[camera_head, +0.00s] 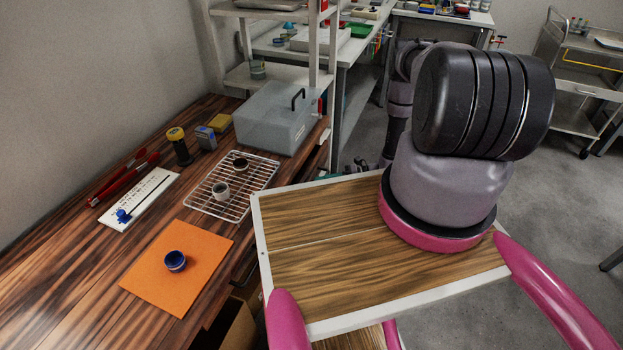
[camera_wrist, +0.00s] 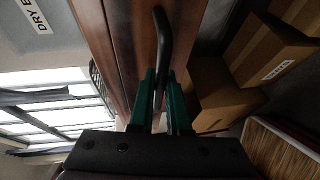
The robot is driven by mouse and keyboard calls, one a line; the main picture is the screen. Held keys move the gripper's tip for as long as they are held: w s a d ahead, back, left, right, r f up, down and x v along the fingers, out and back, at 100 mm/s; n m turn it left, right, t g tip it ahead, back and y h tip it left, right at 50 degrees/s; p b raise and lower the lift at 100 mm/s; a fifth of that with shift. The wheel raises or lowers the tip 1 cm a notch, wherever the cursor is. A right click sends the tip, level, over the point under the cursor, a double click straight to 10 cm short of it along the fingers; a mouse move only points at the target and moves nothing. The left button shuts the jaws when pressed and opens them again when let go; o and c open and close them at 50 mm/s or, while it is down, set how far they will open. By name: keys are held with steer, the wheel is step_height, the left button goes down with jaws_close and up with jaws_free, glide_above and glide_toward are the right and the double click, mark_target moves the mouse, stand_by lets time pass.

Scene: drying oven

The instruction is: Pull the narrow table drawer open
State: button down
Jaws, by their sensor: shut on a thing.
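In the wrist view, the wooden drawer front (camera_wrist: 127,45) carries a dark curved bar handle (camera_wrist: 162,35). My gripper (camera_wrist: 162,76), with green fingers, is shut on this handle, one finger on each side. The brown wooden table (camera_head: 60,290) is at the left in the head view. Whether the drawer stands out from the table front cannot be told.
On the table are an orange mat (camera_head: 150,285) with a blue-rimmed cup (camera_head: 176,261), a wire rack (camera_head: 250,180) and a grey lidded box (camera_head: 265,125). Cardboard boxes (camera_wrist: 262,50) sit beside the drawer in the wrist view.

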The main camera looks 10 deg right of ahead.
steer(key=s+d, duration=1.1)
steer(key=d, duration=0.5)
steer(key=shift+s+d, duration=0.2)
steer(key=shift+s, duration=0.2)
steer(key=c, duration=0.9)
jaws_free()
steer(key=v, duration=1)
steer(key=shift+s+d+r, duration=0.1)
steer(key=shift+d, duration=0.25)
